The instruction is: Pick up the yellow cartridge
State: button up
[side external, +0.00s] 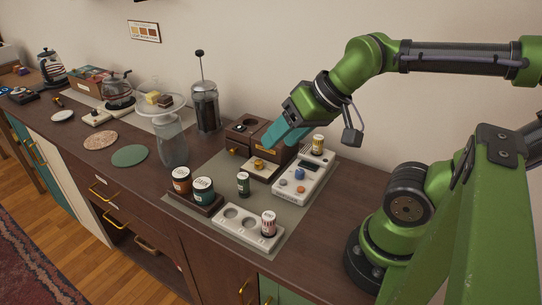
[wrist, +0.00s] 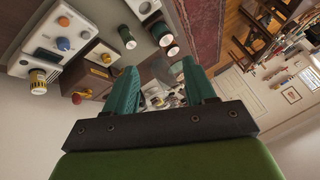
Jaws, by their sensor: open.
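The yellow cartridge (side external: 318,144) is a small upright cylinder with yellow and pale stripes. It stands at the back end of the white device in the side external view. The wrist view shows it at the left edge (wrist: 39,82). My gripper (side external: 279,138) has teal fingers and is held above the brown wooden box, to the left of the cartridge and apart from it. In the wrist view the fingers (wrist: 160,72) are spread wide with nothing held between them.
The white device (side external: 291,182) has coloured knobs. The brown box (side external: 241,128) is beside it. A glass press (side external: 205,107) stands left of the box.

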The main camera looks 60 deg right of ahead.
jog(key=shift+o, duration=0.4)
jog(key=shift+d, duration=0.1)
jog(key=n+g+h, duration=0.2)
jog(key=n+g, duration=0.5)
jog(key=n, duration=0.2)
send_over(319, 137)
notch_tip(319, 137, down, 3)
notch_tip(319, 137, down, 17)
jog(key=shift+r, duration=0.2)
jog(key=c, duration=1.1)
